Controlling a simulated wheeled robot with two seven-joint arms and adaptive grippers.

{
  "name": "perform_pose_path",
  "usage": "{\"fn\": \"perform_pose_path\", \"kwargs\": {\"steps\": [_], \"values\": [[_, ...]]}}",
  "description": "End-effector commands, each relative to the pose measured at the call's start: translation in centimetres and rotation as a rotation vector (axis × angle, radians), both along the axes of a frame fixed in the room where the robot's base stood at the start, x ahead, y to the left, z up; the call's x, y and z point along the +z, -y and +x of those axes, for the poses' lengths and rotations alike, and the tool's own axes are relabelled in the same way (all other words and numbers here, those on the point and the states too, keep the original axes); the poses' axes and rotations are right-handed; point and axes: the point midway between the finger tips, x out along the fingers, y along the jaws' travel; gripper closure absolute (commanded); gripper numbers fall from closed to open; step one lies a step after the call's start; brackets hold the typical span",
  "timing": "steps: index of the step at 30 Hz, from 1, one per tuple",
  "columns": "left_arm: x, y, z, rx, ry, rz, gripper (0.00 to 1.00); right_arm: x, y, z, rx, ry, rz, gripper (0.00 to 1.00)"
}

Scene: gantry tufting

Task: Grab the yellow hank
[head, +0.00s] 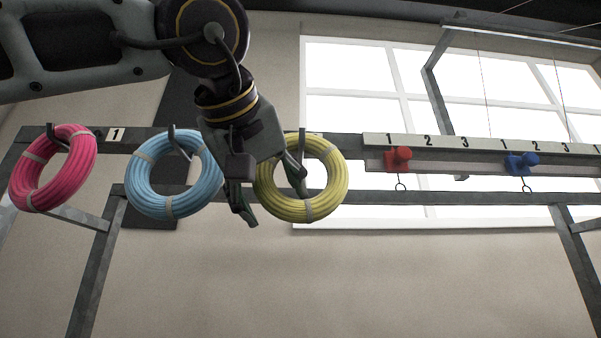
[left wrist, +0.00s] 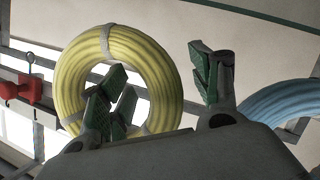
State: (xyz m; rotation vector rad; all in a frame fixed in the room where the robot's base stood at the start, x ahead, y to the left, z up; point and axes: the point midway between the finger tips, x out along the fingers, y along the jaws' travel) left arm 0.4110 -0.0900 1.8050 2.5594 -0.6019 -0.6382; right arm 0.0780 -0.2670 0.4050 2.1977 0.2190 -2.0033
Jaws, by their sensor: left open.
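The yellow hank (head: 330,196) is a ring of coiled yarn with pale bands, hanging from a hook on the grey rail in the head view. In the left wrist view the yellow hank (left wrist: 75,80) shows behind the left finger, and the right finger stands to the right of the ring. My left gripper (left wrist: 160,95) holds nothing. My right gripper is not in view.
A blue hank (head: 145,195) hangs close on the left, with a pink hank (head: 75,165) farther left. A numbered rail (head: 460,145) on the right carries a red clip (head: 398,158) and a blue clip (head: 520,162) with hooks. The space below the hanks looks clear.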

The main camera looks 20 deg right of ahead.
Motion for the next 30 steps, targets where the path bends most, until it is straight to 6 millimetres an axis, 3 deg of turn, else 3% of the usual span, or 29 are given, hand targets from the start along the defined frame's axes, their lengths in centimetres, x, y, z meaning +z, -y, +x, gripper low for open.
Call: {"fn": "perform_pose_path", "kwargs": {"steps": [4,15,30], "values": [[0.02,-0.02,0.00,0.000,0.000,0.000,0.38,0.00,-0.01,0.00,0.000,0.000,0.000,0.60],[-0.03,-0.02,0.00,0.000,-0.001,0.001,0.84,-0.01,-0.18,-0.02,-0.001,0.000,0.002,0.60],[0.02,0.07,-0.01,-0.001,-0.002,0.004,0.85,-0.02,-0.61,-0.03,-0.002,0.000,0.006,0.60]]}}
